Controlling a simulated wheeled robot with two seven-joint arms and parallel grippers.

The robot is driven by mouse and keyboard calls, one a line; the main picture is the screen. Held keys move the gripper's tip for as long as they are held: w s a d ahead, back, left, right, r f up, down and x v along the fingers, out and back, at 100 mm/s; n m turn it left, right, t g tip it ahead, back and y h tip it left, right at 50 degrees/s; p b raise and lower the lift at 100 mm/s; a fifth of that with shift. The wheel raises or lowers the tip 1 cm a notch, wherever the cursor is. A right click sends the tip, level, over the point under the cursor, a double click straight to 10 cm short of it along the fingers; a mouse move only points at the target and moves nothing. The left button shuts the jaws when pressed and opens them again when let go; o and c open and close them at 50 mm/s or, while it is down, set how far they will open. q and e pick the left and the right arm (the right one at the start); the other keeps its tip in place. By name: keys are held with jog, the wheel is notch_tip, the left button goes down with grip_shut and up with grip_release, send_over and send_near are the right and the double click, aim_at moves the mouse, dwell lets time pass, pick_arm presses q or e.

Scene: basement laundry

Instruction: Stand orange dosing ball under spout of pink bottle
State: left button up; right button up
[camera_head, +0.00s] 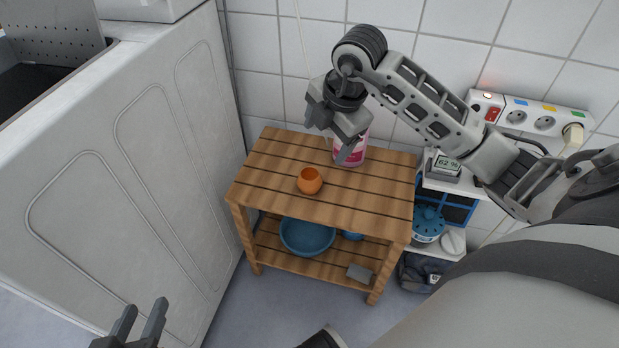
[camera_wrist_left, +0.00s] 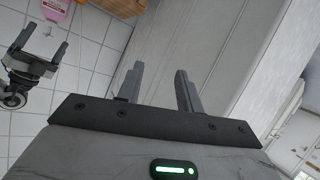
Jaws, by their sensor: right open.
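The orange dosing ball (camera_head: 310,180) stands on the slatted wooden table, its round opening facing up. The pink bottle (camera_head: 349,157) stands behind it to the right, near the table's back edge. My right gripper (camera_head: 331,132) is open above and in front of the bottle, hiding its upper part and spout. In the left wrist view, my right gripper (camera_wrist_left: 38,50) shows two spread, empty fingers, with part of the pink bottle (camera_wrist_left: 53,7) beyond. My left gripper (camera_head: 140,322) is open and empty at the bottom left, far from the table; its fingers (camera_wrist_left: 160,88) also show in the left wrist view.
The wooden table (camera_head: 265,180) has free room left of and in front of the ball. A blue basin (camera_head: 307,237) sits on its lower shelf. A white appliance (camera_head: 120,170) stands close on the left. A small shelf with a display (camera_head: 446,166) stands at right, below a power strip (camera_head: 540,117).

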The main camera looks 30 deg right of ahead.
jog(key=b, duration=0.3)
send_over(311, 176)
jog(key=s, duration=0.1)
jog(key=f, duration=0.9)
jog(key=shift+s+d+f, duration=0.15)
jog(key=shift+d+f, duration=0.1)
jog(key=shift+d, duration=0.1)
jog(key=shift+a+f+b, duration=0.1)
jog(key=shift+f+b, duration=0.25)
jog(key=shift+f, duration=0.25)
jog(key=x, duration=0.1)
jog(key=b+x, duration=0.1)
jog(key=x, duration=0.1)
jog(key=b+x, duration=0.1)
jog(key=shift+a+f, duration=0.3)
jog(key=c, duration=1)
pick_arm(q)
jog(key=d+r+t+h, duration=0.1)
jog(key=d+r+n+t+h, duration=0.1)
jog(key=shift+w+r, duration=0.15)
jog(key=shift+r, duration=0.25)
pick_arm(e)
jog(key=shift+c, duration=0.7)
pick_arm(q)
jog(key=shift+a, duration=0.1)
